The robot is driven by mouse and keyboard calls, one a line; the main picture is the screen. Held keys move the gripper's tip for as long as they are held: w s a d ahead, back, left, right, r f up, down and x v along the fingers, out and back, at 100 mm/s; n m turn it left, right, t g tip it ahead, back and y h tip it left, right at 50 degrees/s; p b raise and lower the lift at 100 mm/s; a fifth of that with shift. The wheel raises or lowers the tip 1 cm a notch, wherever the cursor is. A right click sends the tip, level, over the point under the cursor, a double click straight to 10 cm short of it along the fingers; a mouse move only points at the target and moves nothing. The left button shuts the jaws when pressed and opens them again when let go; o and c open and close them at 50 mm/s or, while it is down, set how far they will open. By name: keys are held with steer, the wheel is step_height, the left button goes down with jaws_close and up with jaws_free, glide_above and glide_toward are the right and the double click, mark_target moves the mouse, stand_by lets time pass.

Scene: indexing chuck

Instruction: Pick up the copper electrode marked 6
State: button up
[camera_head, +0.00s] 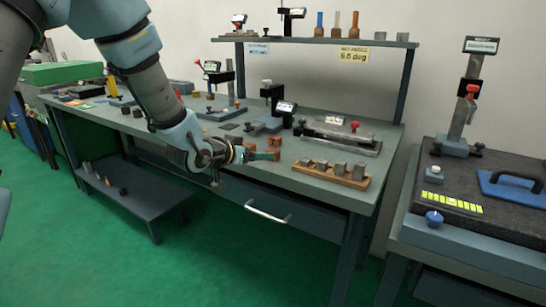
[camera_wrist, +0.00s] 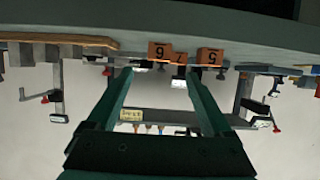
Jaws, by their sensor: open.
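Copper electrode 6 (camera_wrist: 160,52) is a small orange block with a dark number, upside down in the wrist view like the whole scene there. Copper blocks marked 7 (camera_wrist: 179,58) and 5 (camera_wrist: 209,56) sit beside it to the right. In the head view, a copper block (camera_head: 274,141) shows by my gripper at the workbench's front edge, its number unreadable. My gripper (camera_head: 264,155) is open with nothing between its fingers. In the wrist view, its fingers (camera_wrist: 160,77) spread wide, with the electrodes beyond the tips, block 6 roughly between them.
A wooden rack (camera_head: 330,173) with several grey metal blocks stands to the right on the workbench (camera_head: 385,150). A long metal fixture (camera_head: 340,140) lies behind it. A raised shelf (camera_head: 320,41) runs along the back. A drawer handle (camera_head: 268,212) juts from the bench front.

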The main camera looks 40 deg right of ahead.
mark_target(271, 151)
steer(key=p+x, duration=0.2)
steer(key=x, duration=0.7)
steer(key=shift+f+p, duration=0.15)
steer(key=shift+p, duration=0.2)
steer(key=shift+c, duration=0.3)
jaws_close()
